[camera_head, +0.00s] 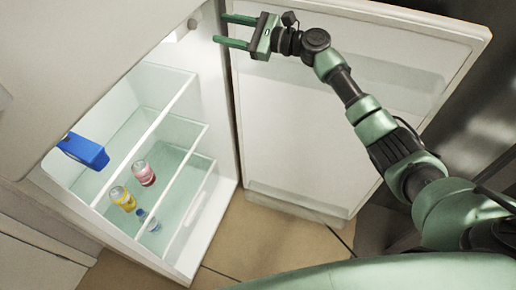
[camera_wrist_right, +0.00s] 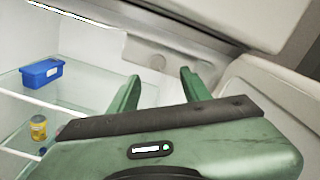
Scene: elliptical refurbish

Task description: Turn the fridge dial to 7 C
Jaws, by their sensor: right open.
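The fridge (camera_head: 228,150) stands open, its door (camera_head: 310,130) swung to the right. A small round dial (camera_head: 192,23) shows at the top of its inner right wall. In the right wrist view a faint round dial (camera_wrist_right: 157,62) sits on a pale panel, beyond and between my fingertips. Its marks are too small to read. My right gripper (camera_head: 219,29) is open and empty, its fingers pointing left towards the dial, apart from it. It also shows in the right wrist view (camera_wrist_right: 160,77). My left gripper is not in view.
A blue box (camera_head: 84,150) is on an upper shelf. A yellow jar (camera_head: 122,198), a pink jar (camera_head: 143,173) and a small blue-labelled bottle (camera_head: 147,218) stand lower down. The fridge's right wall and open door bound the space around my right arm.

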